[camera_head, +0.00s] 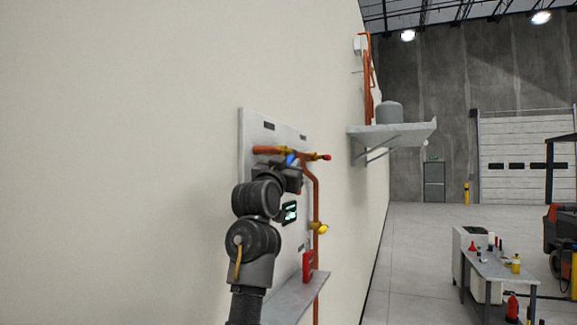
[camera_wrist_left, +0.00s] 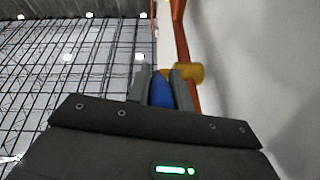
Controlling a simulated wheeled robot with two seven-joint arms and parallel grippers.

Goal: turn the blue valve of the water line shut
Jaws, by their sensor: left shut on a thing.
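The blue valve handle (camera_head: 291,160) is on the copper water line (camera_head: 315,200) near the top of the wall panel (camera_head: 247,135). My left gripper (camera_head: 294,170) reaches up to it from below. In the left wrist view the blue handle (camera_wrist_left: 161,92) sits between the two fingers of my left gripper (camera_wrist_left: 162,88), which are shut on it. A brass fitting (camera_wrist_left: 188,72) shows just beyond the fingers. My arm hides part of the panel and pipe in the head view. My right gripper is not in view.
A small shelf (camera_head: 300,296) with a red item (camera_head: 308,264) juts out below the panel. A yellow valve (camera_head: 320,228) sits lower on the pipe. A wall shelf (camera_head: 400,132) holds a grey tank (camera_head: 390,112). A workbench (camera_head: 490,265) stands at right. Floor between is clear.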

